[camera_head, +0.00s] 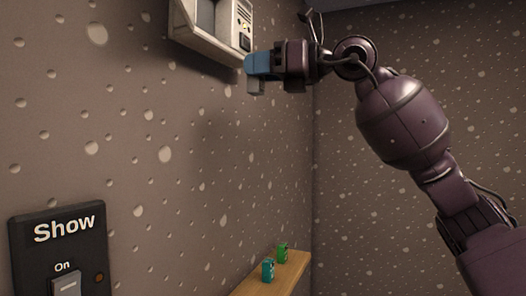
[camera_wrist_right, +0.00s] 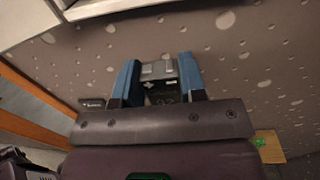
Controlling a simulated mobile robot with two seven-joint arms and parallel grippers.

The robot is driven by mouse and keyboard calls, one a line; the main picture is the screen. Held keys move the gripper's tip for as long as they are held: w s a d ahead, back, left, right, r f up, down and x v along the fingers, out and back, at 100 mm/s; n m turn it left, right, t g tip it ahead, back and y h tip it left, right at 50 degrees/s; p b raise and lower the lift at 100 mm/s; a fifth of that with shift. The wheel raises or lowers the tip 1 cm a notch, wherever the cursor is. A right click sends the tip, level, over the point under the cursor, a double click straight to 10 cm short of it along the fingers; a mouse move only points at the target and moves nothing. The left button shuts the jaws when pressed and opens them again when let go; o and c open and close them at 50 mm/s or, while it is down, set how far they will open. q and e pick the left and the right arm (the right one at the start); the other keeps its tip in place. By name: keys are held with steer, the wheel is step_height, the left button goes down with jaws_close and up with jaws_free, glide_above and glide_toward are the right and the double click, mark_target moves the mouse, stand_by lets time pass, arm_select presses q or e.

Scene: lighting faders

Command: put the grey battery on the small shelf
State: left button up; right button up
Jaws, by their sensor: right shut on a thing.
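My right gripper (camera_head: 259,66), with blue fingers, is high up against the speckled wall, just below and right of a pale wall box. It is shut on the grey battery (camera_head: 255,88), whose lower end sticks out beneath the fingers. In the right wrist view the grey battery (camera_wrist_right: 158,70) sits between the two blue fingers. A small wooden shelf (camera_head: 290,273) is far below, at the bottom of the head view. Its right part also shows in the right wrist view (camera_wrist_right: 272,153). My left gripper is not in view.
A teal battery-like item (camera_head: 268,270) and a green one (camera_head: 282,252) stand on the shelf. The pale wall box (camera_head: 205,38) has a dark recess. A black "Show" switch panel (camera_head: 60,250) is on the wall at lower left. The space between gripper and shelf looks clear.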

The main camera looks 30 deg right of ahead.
steer(key=shift+n+g+y, duration=0.5)
steer(key=shift+g+y, duration=0.2)
steer(key=w+a+f, duration=0.1)
steer(key=f, duration=0.5)
steer(key=w+a+f, duration=0.2)
steer(key=f, duration=0.5)
steer(key=w+a+f, duration=0.2)
steer(key=f, duration=0.4)
steer(key=shift+a+f, duration=0.1)
steer(key=shift+f, duration=0.15)
steer(key=shift+t, duration=0.3)
steer(key=f, duration=0.2)
steer(key=s+a+f, duration=0.1)
steer(key=f, duration=0.5)
steer(key=shift+s+a+f, duration=0.1)
steer(key=shift+s+a, duration=0.05)
steer(key=shift+a, duration=0.05)
steer(key=f+b, duration=0.1)
steer(key=f, duration=0.3)
steer(key=s+f+m+t+h+b, duration=0.1)
steer(key=f, duration=0.3)
steer(key=s+d+f+h, duration=0.1)
steer(key=f, duration=0.4)
steer(key=shift+m+t+b, duration=0.3)
steer(key=shift+m+b, duration=0.1)
steer(key=shift+f, duration=0.6)
step_height(320, 180, down, 4)
steer(key=shift+r+b, duration=0.1)
steer(key=shift+b, duration=0.4)
steer(key=shift+r, duration=0.1)
